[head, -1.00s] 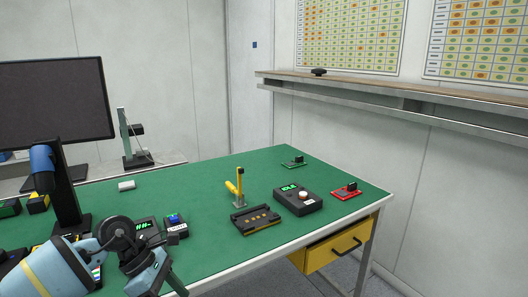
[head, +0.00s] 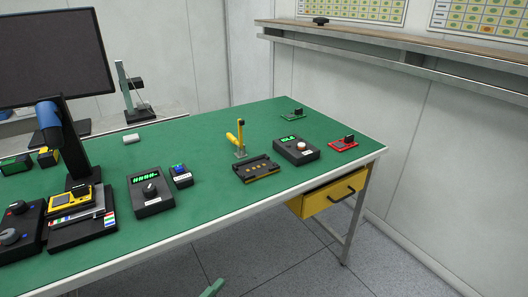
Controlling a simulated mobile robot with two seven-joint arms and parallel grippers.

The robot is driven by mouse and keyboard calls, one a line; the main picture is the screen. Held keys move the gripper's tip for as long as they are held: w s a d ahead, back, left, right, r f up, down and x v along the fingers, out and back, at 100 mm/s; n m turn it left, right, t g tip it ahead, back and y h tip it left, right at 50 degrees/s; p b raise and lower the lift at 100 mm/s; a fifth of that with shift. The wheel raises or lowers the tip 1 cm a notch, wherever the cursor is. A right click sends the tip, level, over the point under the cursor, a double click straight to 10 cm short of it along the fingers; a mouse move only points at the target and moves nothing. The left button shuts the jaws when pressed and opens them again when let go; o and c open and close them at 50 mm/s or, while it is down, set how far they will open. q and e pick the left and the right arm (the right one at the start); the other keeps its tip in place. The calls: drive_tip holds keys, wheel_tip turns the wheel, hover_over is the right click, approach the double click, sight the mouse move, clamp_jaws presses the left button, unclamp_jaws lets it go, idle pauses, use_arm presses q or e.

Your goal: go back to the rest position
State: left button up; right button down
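Neither of my grippers shows clearly in the head view. A small teal piece (head: 213,288) at the bottom edge below the table may be part of my arm; no fingertips can be made out on it. The green-topped table (head: 205,135) stands ahead with its front edge running from lower left to right. Nothing is seen held.
On the table are a black meter (head: 150,192), a small black device (head: 181,175), a black fixture (head: 257,169) with a yellow clamp (head: 237,141), a dial box (head: 296,150), a red board (head: 343,144), a green board (head: 292,115) and a monitor (head: 52,55). A yellow drawer (head: 329,196) hangs below.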

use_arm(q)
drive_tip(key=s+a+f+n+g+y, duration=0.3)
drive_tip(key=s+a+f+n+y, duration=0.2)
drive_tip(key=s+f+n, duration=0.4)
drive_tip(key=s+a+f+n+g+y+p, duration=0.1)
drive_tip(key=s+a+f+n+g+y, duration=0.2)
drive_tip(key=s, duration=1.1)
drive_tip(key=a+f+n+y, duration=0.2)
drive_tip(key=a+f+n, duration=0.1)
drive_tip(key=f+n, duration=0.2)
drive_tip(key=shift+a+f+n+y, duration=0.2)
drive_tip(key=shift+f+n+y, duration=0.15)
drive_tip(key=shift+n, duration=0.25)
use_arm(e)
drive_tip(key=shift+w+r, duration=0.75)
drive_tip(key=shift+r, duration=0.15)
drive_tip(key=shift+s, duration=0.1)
